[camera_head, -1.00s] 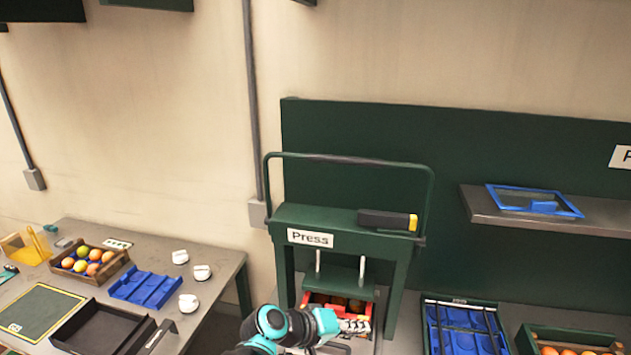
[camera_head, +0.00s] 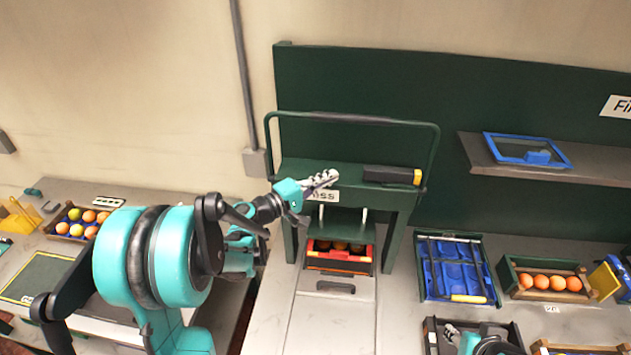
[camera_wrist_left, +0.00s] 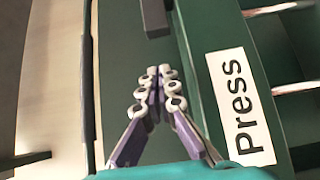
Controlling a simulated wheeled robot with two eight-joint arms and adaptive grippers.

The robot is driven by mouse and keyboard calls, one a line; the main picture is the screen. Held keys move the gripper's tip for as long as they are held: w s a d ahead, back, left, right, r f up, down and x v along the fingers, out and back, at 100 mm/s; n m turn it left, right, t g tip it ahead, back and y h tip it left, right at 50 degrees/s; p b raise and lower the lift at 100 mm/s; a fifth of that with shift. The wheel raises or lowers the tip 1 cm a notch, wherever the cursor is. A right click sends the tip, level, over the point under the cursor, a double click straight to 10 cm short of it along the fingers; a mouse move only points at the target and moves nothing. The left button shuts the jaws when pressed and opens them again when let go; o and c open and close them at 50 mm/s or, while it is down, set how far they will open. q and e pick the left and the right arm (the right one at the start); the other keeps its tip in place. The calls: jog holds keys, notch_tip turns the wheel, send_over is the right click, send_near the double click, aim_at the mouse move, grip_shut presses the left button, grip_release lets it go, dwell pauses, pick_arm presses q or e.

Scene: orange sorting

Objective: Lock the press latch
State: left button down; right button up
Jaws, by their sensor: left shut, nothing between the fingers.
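The green press (camera_head: 400,215) stands against the back panel. Its latch (camera_head: 388,176) is a dark bar with a yellow end, lying flat along the right of the top beam. My left gripper (camera_head: 330,176) is shut and empty over the beam, left of the latch and above the "Press" label. In the left wrist view its closed fingers (camera_wrist_left: 160,75) lie over the green beam beside the label (camera_wrist_left: 240,105), and a dark block, likely the latch (camera_wrist_left: 154,15), shows ahead. My right gripper (camera_head: 449,332) shows only partly at the bottom right; its opening is unclear.
A hoop handle (camera_head: 350,118) rises behind the beam. A red crate (camera_head: 340,262) with oranges sits under the press. Blue trays (camera_head: 455,270) and an orange crate (camera_head: 545,282) stand right. A shelf (camera_head: 600,166) holds a blue frame.

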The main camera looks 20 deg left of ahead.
aim_at(376, 175)
pick_arm(q)
jog(key=x, duration=0.3)
jog(key=shift+w+d, duration=0.2)
jog(key=shift+w, duration=0.05)
jog(key=shift+w+d+p, duration=0.15)
jog(key=shift+d+p, duration=0.35)
jog(key=shift+d, duration=1.25)
jog(key=shift+w, duration=0.1)
jog(key=d, duration=0.2)
jog(key=d+b, duration=0.1)
jog(key=w+d+b, duration=0.1)
jog(key=d, duration=0.1)
jog(key=shift+d, duration=0.35)
jog(key=shift+a, duration=0.2)
jog(key=shift+d, duration=0.1)
